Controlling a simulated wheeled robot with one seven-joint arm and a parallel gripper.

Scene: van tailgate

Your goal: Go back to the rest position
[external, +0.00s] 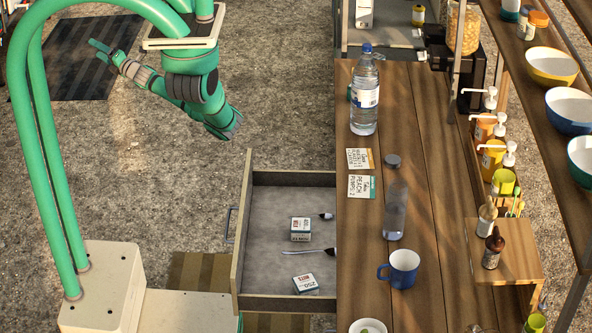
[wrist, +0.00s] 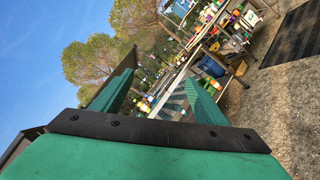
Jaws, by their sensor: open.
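My gripper (external: 97,50) is raised at the upper left of the external view, over the gravel and near a dark mat. The green arm folds down to an elbow and back up to it. My gripper is well away from the wooden counter (external: 428,230) and the open drawer (external: 241,245). In the wrist view my gripper's two green fingers (wrist: 160,93) stand apart with nothing between them. Beyond them that view shows sky, trees and a tilted, distant stall.
The open drawer holds two small boxes (external: 300,236) and two utensils. On the counter stand a large water bottle (external: 364,105), a grey-capped bottle (external: 394,210) and a blue mug (external: 400,269). Shelves with bowls are at right. Gravel around my gripper is clear.

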